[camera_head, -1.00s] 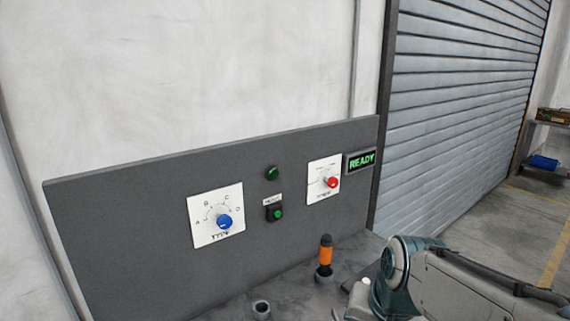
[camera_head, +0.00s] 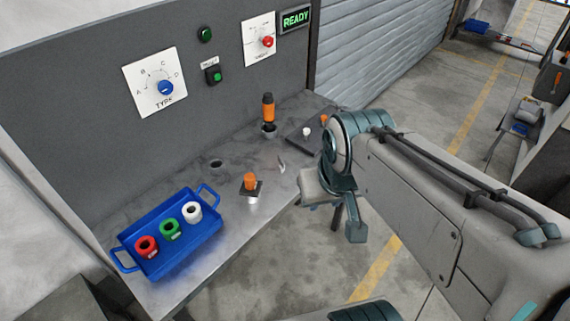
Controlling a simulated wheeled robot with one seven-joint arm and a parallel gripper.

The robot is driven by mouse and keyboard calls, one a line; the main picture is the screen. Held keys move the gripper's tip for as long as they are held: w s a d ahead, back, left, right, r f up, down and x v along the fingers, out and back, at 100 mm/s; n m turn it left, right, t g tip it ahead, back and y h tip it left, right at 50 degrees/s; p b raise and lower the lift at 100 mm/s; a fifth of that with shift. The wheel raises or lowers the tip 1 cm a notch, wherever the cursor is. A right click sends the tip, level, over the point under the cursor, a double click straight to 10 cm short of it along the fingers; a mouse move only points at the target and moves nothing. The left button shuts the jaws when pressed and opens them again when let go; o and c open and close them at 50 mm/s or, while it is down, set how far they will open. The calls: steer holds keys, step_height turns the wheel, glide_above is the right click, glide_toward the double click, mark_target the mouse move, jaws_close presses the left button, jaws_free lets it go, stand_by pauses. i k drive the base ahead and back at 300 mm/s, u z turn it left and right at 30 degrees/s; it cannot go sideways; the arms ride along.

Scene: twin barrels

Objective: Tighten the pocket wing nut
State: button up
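I cannot pick out the wing nut for certain. An orange piece (camera_head: 250,182) sits on a small dark square plate near the bench's front edge, with a pale part below it. A small silvery piece (camera_head: 281,164) lies on the bench to its right. An orange and black upright cylinder (camera_head: 268,110) stands at a bench hole; an empty round hole (camera_head: 216,164) is to its left. My gripper (camera_head: 318,188) is partly seen at the arm's end, by the bench's right front edge; its fingers cannot be made out, and nothing is seen held.
A blue tray (camera_head: 184,253) holds red, green and white rings at the bench's left. A dark plate (camera_head: 298,139) with small white and orange pieces lies behind my arm. The back panel (camera_head: 90,100) carries dials, a green button and a READY sign (camera_head: 295,18).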

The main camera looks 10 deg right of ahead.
mark_target(281, 164)
steer(key=k, duration=1)
steer(key=z, duration=0.75)
steer(key=i, duration=1.5)
steer(key=u, duration=0.85)
